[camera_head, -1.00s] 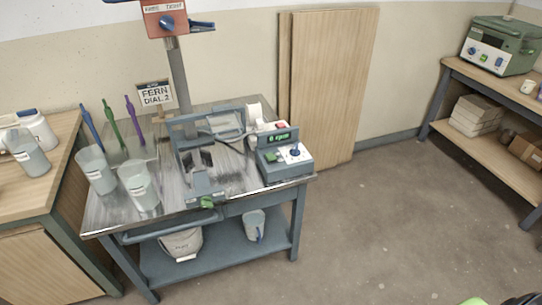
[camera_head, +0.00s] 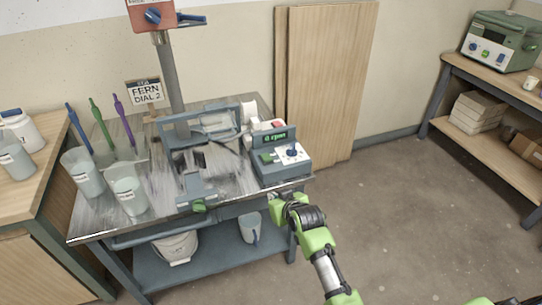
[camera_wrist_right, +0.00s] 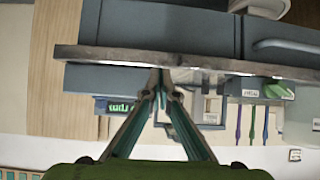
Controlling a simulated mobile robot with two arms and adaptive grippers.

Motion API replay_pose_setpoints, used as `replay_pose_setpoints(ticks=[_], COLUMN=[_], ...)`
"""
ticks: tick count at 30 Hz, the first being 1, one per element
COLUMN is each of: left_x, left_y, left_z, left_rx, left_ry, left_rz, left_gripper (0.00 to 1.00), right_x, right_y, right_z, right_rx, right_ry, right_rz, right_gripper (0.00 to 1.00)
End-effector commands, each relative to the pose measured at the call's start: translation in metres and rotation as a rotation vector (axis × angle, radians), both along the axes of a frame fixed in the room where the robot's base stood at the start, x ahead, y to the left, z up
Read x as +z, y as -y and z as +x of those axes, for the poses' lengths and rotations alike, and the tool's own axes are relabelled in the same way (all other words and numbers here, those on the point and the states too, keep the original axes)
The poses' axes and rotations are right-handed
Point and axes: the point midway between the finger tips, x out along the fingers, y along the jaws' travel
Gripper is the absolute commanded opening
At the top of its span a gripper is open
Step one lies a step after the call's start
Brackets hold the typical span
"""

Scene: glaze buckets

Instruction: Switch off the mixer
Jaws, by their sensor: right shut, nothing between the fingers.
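The mixer's control box (camera_head: 282,170) sits at the right front of the metal-topped cart. Its green display (camera_head: 275,137) seems to read 0 rpm, and a blue knob (camera_head: 292,150) stands on its white panel. The box also shows upside down in the right wrist view, with its display (camera_wrist_right: 118,106) lit. My right gripper (camera_head: 273,200) is just in front of the cart's edge, below the box, and touches no control that I can see. In the right wrist view its fingers (camera_wrist_right: 161,78) meet at the tips and are empty. My left gripper is out of view.
The cart's front edge (camera_wrist_right: 200,62) lies close to my right fingertips. Clear cups (camera_head: 127,190) stand at the cart's left, near a sign (camera_head: 145,92). The floor at right is free.

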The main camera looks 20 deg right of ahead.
Motion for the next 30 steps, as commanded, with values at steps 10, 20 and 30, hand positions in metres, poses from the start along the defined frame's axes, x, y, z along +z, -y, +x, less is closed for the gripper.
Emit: replay_pose_setpoints(ticks=[10,20,30], left_x=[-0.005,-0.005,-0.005], left_y=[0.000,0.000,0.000], left_z=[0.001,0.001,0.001], left_rx=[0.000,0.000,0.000], left_ry=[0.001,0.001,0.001], left_rz=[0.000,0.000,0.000], left_gripper=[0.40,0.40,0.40], right_x=[0.140,0.146,0.134], right_y=[0.014,0.015,0.014], right_z=[0.032,0.032,0.058], right_rx=[-0.025,-0.026,-0.027], right_ry=[0.192,0.199,0.197], right_rz=[0.018,0.018,0.019], right_gripper=[0.00,0.00,0.00])
